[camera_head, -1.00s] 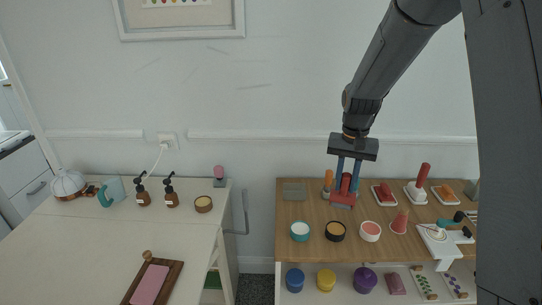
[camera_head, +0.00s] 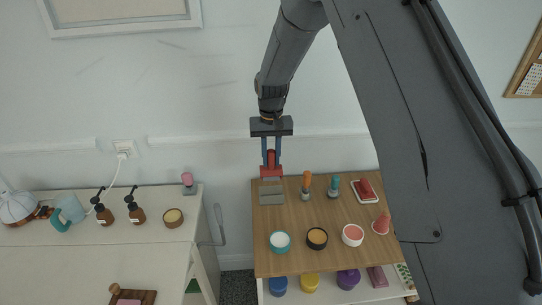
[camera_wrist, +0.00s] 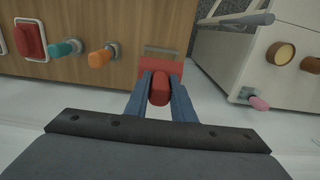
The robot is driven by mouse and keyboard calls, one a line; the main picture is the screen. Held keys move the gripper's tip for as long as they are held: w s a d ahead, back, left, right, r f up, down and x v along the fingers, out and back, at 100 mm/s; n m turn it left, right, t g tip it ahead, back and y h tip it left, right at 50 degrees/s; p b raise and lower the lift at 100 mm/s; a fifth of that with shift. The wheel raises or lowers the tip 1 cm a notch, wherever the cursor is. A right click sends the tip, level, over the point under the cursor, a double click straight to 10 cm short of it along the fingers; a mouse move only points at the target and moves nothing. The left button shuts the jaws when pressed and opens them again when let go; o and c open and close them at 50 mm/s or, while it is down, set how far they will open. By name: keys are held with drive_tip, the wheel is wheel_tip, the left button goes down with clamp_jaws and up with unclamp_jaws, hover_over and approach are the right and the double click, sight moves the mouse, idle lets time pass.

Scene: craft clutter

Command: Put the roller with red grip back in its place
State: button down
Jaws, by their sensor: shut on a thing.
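The roller with the red grip (camera_head: 270,160) hangs upright below my gripper (camera_head: 271,165), at the back left of the wooden tabletop. My gripper is shut on its red grip, which shows between the fingers (camera_wrist: 160,92) in the wrist view (camera_wrist: 160,76). The roller's wider red head (camera_head: 271,173) is at the lower end, just behind or above a flat grey pad (camera_head: 271,196) on the tabletop. The pad also shows in the wrist view (camera_wrist: 163,53), partly hidden by the roller. I cannot tell whether the head touches it.
To the right stand an orange-handled tool (camera_head: 307,182), a teal-handled tool (camera_head: 334,184) and a red piece on a white tray (camera_head: 366,188). Several bowls, including a teal one (camera_head: 280,241), are in front. A white cabinet (camera_head: 90,255) stands left across a gap.

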sight(271, 179)
drive_tip(key=shift+s, duration=0.1)
drive_tip(key=shift+f+b, duration=0.9)
drive_tip(key=shift+f, duration=1.3)
drive_tip(key=shift+f, duration=0.3)
drive_tip(key=shift+f+b, duration=0.55)
drive_tip(key=shift+f, duration=0.5)
drive_tip(key=shift+f, duration=0.1)
drive_tip(key=shift+f+b, duration=0.3)
drive_tip(key=shift+f, duration=0.25)
drive_tip(key=shift+f, duration=0.5)
drive_tip(key=c, duration=1.4)
unclamp_jaws()
drive_tip(key=shift+c, duration=0.2)
